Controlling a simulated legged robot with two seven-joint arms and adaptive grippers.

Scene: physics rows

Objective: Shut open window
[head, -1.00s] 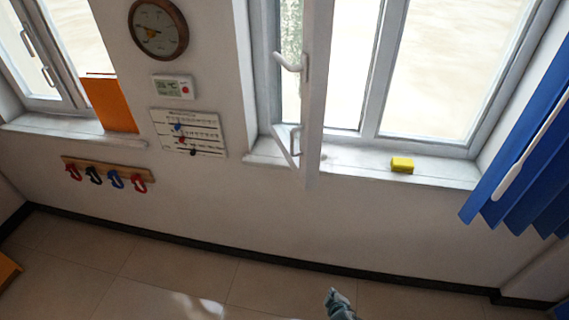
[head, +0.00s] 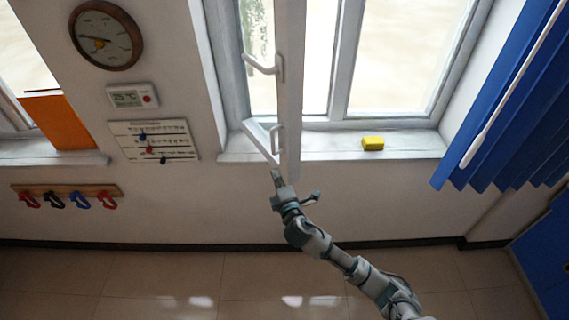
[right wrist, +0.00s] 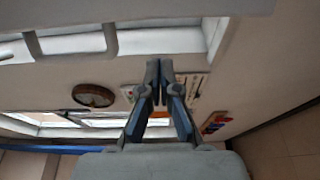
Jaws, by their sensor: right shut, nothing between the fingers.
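The open window sash (head: 291,90) has a white frame and stands swung out into the room, seen nearly edge-on in the head view. It carries a white handle (head: 264,66), with a second white handle or bracket (head: 274,139) lower down. My right gripper (head: 277,178) is just below the sash's lower corner, its fingers pointing up; I cannot tell whether it touches. In the right wrist view its fingers (right wrist: 159,82) are together and empty. A white frame part (right wrist: 110,38) crosses the top of that view. My left gripper is not in view.
Blue blinds (head: 505,95) hang at the right. A clock (head: 105,35), a thermostat (head: 133,96), a chart (head: 153,141) and a hook rack (head: 68,192) are on the wall at left. The floor (head: 240,285) is clear.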

